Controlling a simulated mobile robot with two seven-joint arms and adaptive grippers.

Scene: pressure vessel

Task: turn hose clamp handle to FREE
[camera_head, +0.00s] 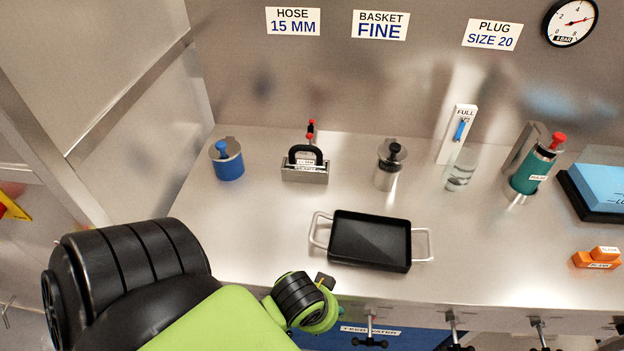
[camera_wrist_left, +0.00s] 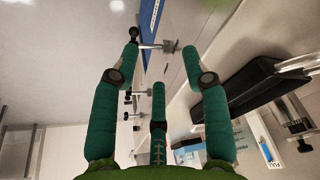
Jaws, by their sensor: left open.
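Several T-shaped handles with black grips hang below the counter's front edge in the head view. The nearest handle (camera_head: 370,341) is beside the blue panel. No FREE mark is readable, so I cannot tell which part is the hose clamp handle. In the left wrist view a black-knobbed handle (camera_wrist_left: 133,34) has a metal rod reaching to a bracket (camera_wrist_left: 171,47). It lies beyond my left gripper (camera_wrist_left: 160,62), whose teal fingers are spread and empty. In the head view the fingers are mostly hidden behind my green wrist. My right gripper is in neither view.
A black tray (camera_head: 368,240) with metal side handles lies near the counter's front edge, close to my left wrist. Behind it stand a blue canister (camera_head: 228,164), a black-handled block (camera_head: 304,173), a metal cylinder (camera_head: 386,178) and a green cylinder (camera_head: 530,173).

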